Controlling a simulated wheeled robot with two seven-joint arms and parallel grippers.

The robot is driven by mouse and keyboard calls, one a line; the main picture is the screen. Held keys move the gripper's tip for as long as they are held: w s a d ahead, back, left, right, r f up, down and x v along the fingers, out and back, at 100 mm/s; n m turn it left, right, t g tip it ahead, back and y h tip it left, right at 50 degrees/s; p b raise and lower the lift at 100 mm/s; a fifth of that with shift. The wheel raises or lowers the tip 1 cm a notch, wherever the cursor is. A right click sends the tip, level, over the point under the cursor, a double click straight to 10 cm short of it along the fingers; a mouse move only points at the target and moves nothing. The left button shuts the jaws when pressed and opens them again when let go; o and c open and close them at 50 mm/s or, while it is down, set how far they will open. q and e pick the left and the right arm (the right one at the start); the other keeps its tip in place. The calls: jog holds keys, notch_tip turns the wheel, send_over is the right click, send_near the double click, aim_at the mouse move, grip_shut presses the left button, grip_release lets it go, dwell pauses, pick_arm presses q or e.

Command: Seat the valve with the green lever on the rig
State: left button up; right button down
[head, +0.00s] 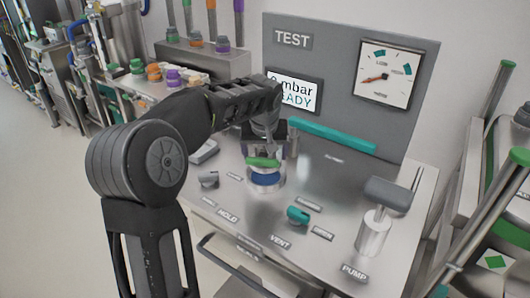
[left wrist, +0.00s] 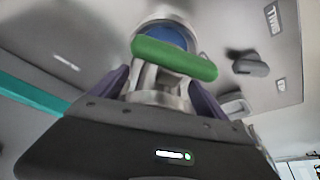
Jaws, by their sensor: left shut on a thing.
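In the left wrist view the purple fingers of my left gripper (left wrist: 160,88) are shut on the valve's silver body, below the green lever (left wrist: 175,57). The blue face (left wrist: 166,36) is partly covered by the lever. My right gripper is not in view.
A grey panel (head: 330,45) with a gauge (head: 388,74) and a lit display stands behind the rig. A teal bar (head: 332,135) runs along its foot. A teal vent knob (head: 297,215), a grey knob (head: 209,179) and a pump handle (head: 387,193) stand around the valve.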

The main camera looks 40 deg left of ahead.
pick_arm(q)
jog(key=shift+f+b, duration=1.65)
jog(key=shift+f, duration=0.4)
dwell(1.7)
jog(key=o, duration=1.8)
jog(key=shift+o, duration=0.6)
jog(key=shift+f, duration=0.15)
jog(key=shift+s, duration=0.1)
jog(key=shift+r+p, duration=3.4)
jog(key=shift+r, duration=1.2)
